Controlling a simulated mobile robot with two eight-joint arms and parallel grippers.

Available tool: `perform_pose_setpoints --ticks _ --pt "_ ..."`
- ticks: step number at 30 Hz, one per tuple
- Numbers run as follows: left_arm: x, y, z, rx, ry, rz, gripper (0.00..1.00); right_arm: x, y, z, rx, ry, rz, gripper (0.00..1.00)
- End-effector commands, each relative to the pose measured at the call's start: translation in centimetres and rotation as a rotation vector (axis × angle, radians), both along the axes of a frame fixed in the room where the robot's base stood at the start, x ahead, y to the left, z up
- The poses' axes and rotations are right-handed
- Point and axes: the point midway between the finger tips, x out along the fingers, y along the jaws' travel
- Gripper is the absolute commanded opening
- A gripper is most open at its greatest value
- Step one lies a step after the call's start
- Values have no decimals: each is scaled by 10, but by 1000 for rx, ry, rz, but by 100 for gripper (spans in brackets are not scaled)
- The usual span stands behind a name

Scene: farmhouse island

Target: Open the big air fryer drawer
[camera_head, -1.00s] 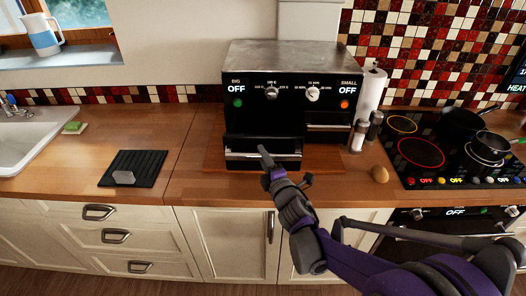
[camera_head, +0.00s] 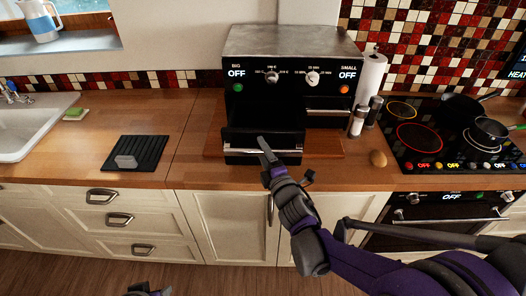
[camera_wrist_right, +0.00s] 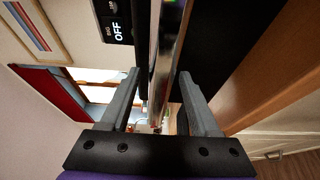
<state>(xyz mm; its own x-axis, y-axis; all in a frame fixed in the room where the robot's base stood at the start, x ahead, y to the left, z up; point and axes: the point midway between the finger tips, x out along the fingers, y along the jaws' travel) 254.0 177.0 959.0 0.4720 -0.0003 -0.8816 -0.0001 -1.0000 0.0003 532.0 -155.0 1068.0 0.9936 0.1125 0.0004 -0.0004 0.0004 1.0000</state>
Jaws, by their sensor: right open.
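The black air fryer (camera_head: 283,42) stands on the wooden counter, with a BIG side at left and a SMALL side at right. Its big drawer (camera_head: 258,136) is pulled partly out, with a dark gap above it. The drawer's silvery handle (camera_head: 245,152) runs across its front. My right gripper (camera_head: 265,148) is at that handle. In the right wrist view the open fingers (camera_wrist_right: 160,100) stand on either side of the shiny handle bar (camera_wrist_right: 167,50), with gaps visible. My left gripper (camera_head: 148,290) shows only partly at the bottom edge; its fingers are unclear.
The small drawer (camera_head: 328,113) is beside the big one. The counter between mat and fryer is clear.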

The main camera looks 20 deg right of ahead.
Motion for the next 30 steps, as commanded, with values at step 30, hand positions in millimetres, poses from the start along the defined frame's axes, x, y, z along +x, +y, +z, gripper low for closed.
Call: perform_pose_setpoints --ticks 30 --pt "-6 0 -15 0 11 0 50 -108 -12 0 0 -1 0 62"
